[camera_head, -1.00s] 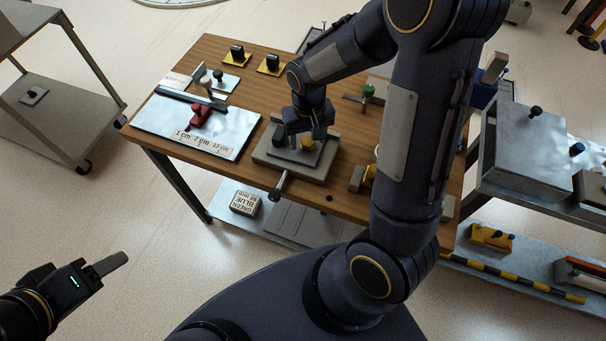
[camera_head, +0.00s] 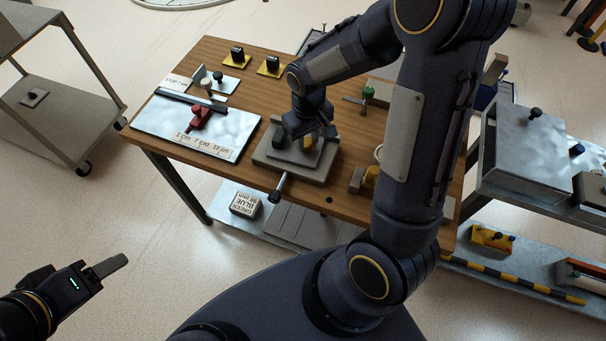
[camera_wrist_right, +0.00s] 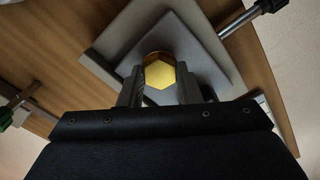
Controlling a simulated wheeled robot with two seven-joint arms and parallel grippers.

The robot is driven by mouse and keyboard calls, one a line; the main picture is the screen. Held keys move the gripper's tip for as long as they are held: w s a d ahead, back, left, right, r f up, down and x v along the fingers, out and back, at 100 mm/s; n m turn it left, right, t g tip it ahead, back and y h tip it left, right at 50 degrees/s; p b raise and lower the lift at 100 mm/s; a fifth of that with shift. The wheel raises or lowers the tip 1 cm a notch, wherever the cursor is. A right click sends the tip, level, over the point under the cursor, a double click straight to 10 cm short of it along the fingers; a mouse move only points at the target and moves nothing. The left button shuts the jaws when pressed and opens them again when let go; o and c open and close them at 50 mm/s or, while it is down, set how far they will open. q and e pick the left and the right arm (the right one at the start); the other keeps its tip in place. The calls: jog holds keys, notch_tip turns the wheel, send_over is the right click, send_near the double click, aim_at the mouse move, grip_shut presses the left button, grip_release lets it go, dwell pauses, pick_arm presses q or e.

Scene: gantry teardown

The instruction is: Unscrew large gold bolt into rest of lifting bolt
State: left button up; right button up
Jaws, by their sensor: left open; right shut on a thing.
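The large gold bolt (camera_wrist_right: 160,76) has a hexagonal head and shows between the two fingers of my right gripper (camera_wrist_right: 160,88) in the right wrist view. The fingers are shut on it. Below it lies a grey square plate on a larger grey block (camera_head: 267,160) on the wooden table. My left gripper (camera_head: 105,268) is open and empty, off the table at the lower left. I cannot make out the lifting bolt or its rest with certainty.
A bar with a dark handle (camera_head: 278,188) sticks out from the block's front. A metal sheet (camera_head: 160,122) with a red clamp (camera_head: 201,116) lies left of the block. Yellow-based black-knobbed pieces (camera_head: 271,66) stand at the back.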

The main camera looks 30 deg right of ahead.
jog(key=n, duration=0.3)
jog(key=shift+s, duration=0.1)
jog(key=shift+n, duration=1.7)
jog(key=shift+n+p, duration=0.55)
jog(key=shift+n, duration=1.05)
